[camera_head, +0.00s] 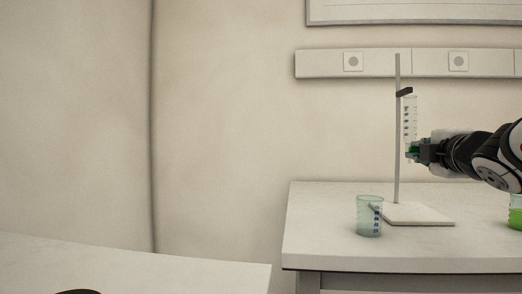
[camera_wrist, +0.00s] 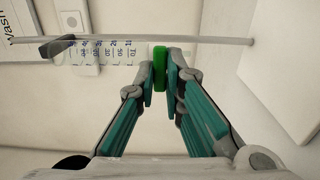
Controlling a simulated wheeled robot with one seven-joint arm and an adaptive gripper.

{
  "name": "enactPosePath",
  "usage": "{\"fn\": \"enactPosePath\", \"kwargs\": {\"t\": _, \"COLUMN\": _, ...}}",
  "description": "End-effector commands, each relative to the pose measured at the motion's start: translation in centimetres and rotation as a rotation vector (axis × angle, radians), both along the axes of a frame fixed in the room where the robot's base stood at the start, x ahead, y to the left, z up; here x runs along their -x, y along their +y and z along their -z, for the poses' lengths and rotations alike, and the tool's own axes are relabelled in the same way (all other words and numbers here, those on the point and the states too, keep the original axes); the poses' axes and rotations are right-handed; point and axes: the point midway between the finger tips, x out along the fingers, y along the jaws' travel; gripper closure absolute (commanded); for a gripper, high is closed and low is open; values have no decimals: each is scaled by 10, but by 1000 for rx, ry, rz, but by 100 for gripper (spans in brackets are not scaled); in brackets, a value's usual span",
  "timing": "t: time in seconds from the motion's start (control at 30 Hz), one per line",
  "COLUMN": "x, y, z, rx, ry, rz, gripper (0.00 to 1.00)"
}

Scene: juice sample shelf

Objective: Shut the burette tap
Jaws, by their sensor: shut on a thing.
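The burette (camera_head: 410,118) is a clear graduated tube held upright by a dark clamp (camera_head: 404,92) on the stand's rod (camera_head: 397,140). Its scale also shows in the wrist view (camera_wrist: 100,50). My gripper (camera_head: 414,152) is at the burette's lower end, reaching in from the right. In the wrist view my gripper's fingertips (camera_wrist: 160,78) are shut on the green tap handle (camera_wrist: 160,57), one on each side. The handle's long side lies across the tube's line there. The tap is mostly hidden by my gripper in the head view.
A clear beaker (camera_head: 369,222) stands on the white table (camera_head: 325,245), left of the stand's base (camera_head: 420,217). A beaker with green liquid (camera_head: 516,217) is cut off at the right edge. A socket rail (camera_head: 405,64) runs along the wall behind.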

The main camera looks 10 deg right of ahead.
Motion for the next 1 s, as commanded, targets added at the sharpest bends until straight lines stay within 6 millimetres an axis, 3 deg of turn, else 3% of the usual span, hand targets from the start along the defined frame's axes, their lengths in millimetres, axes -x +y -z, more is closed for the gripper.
{"fn": "enactPosePath", "kwargs": {"t": 0.1, "x": 0, "y": 0, "z": 1, "rx": 3, "ry": 2, "rz": -1, "gripper": 100}}
{"fn": "enactPosePath", "kwargs": {"t": 0.13, "x": 0, "y": 0, "z": 1, "rx": 3, "ry": 2, "rz": -1, "gripper": 84}}
{"fn": "enactPosePath", "kwargs": {"t": 0.2, "x": 0, "y": 0, "z": 1, "rx": 2, "ry": 2, "rz": -1, "gripper": 70}}
{"fn": "enactPosePath", "kwargs": {"t": 0.63, "x": 7, "y": 3, "z": 0, "rx": 0, "ry": -1, "rz": -1, "gripper": 70}}
{"fn": "enactPosePath", "kwargs": {"t": 1.0, "x": 68, "y": 21, "z": -1, "rx": 2, "ry": -3, "rz": -4, "gripper": 70}}
